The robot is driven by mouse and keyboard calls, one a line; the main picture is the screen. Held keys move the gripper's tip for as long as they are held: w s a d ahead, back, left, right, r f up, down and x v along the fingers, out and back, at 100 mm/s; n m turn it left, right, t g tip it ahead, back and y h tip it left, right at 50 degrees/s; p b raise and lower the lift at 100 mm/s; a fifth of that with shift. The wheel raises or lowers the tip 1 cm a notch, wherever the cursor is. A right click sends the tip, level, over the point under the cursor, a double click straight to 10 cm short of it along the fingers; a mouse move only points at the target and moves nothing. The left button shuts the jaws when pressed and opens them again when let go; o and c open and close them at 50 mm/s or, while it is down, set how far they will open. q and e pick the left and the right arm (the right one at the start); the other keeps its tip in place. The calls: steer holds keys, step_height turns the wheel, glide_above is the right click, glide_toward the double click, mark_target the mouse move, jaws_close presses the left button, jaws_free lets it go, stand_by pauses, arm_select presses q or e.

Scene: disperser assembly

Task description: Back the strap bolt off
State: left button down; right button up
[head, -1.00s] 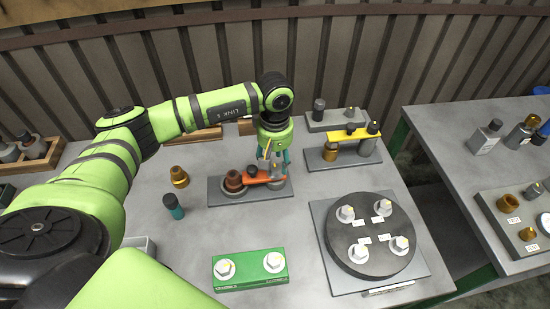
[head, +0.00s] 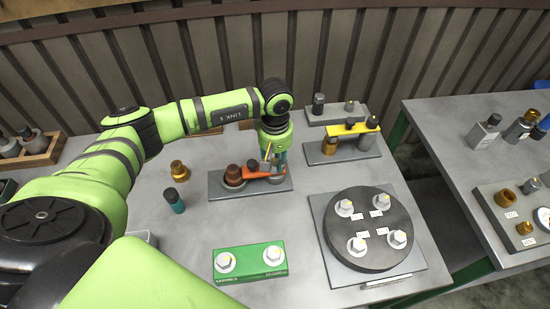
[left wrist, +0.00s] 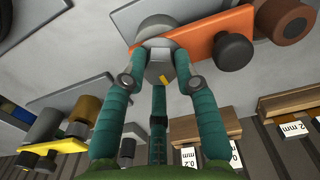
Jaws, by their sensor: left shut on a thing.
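The orange strap (head: 252,174) lies across the grey base plate (head: 220,190) in the head view. In the left wrist view the strap (left wrist: 205,44) has a dark round knob (left wrist: 233,51) near one end. The strap bolt (left wrist: 160,68), a grey head with a small yellow mark, is at the other end. My left gripper (head: 275,165) points down over that end. In the left wrist view its teal fingers (left wrist: 160,80) are shut around the bolt head. The bolt's shank is hidden. My right gripper is not in view.
A brown round part (head: 233,175) stands beside the strap. A yellow strap station (head: 352,129) is behind to the right. A green block (head: 248,264) and a dark disc with bolts (head: 370,255) are in front. A brass part (head: 179,171) and teal-bodied cylinder (head: 174,201) stand left.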

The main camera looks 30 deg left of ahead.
arm_select(q)
steer(key=shift+w+a+f+n+b, duration=0.1)
steer(key=shift+a+n+b, duration=0.05)
steer(key=shift+n+b, duration=0.6)
steer(key=shift+w+a+n+b, duration=0.1)
steer(key=shift+n+b, duration=0.55)
steer(key=shift+b, duration=0.05)
steer(key=n+b, duration=0.3)
steer(key=n, duration=0.1)
steer(key=shift+s+a+n, duration=0.1)
steer(key=shift+n, duration=0.2)
steer(key=n+b, duration=0.3)
steer(key=shift+s+n, duration=0.1)
steer(key=shift+n, duration=0.2)
steer(key=shift+s+n+b, duration=0.1)
steer(key=shift+n+b, duration=0.8)
steer(key=shift+n, duration=0.9)
steer(key=c, duration=1)
jaws_free()
steer(key=shift+o, duration=0.2)
steer(key=shift+s+a, duration=0.1)
steer(key=shift+s, duration=0.05)
